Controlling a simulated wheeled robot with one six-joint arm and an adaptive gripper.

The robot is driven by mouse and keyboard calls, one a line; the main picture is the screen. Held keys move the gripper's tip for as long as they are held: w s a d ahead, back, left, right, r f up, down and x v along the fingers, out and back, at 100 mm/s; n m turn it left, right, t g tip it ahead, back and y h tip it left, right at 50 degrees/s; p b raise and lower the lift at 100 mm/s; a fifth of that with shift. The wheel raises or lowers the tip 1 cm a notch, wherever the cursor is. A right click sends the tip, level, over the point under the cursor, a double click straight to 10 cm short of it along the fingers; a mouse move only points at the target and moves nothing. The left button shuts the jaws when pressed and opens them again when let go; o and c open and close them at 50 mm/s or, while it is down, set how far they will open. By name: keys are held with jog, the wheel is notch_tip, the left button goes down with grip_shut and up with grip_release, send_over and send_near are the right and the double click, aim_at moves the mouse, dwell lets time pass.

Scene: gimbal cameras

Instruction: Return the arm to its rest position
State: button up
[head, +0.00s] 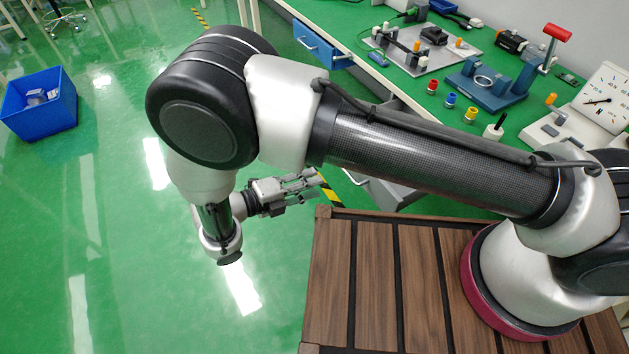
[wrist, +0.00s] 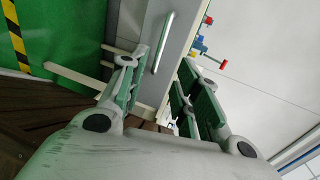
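My arm (head: 440,160) rises from its mount on the right of the head view, runs left across the picture and bends down at a large black joint. My gripper (head: 312,184) hangs out past the left edge of my wooden-slatted base top, pointing right toward the workbench. In the wrist view my gripper (wrist: 163,70) has its two fingers well apart, with nothing between them but the cabinet behind. It is open and empty.
A green-topped workbench (head: 395,85) with tools, a dial gauge (head: 602,98) and colored parts stands behind the arm. Its drawer cabinet front (wrist: 152,30) is in front of the gripper. A blue bin (head: 40,105) stands on the floor at left; the green floor between is clear.

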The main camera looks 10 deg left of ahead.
dwell(0.4)
jog(key=s+d+m+g, duration=0.35)
jog(key=d+m, duration=0.25)
jog(key=m, duration=0.5)
jog(key=w+d+r+m+g+y, duration=0.25)
jog(key=d+r+m+y, duration=0.35)
jog(key=d+r+m, duration=0.65)
jog(key=w+d+r+m+g+y, duration=0.2)
jog(key=d+r+m+g+y, duration=0.25)
jog(key=d+r+m, duration=1)
jog(key=s+d+r+m+t+y, duration=0.2)
jog(key=s+d+r+m+t, duration=0.3)
jog(key=d+r, duration=0.5)
notch_tip(320, 180, up, 2)
jog(key=shift+s+d+r+t, duration=0.15)
jog(key=shift+s+t, duration=0.2)
jog(key=shift+s, duration=0.4)
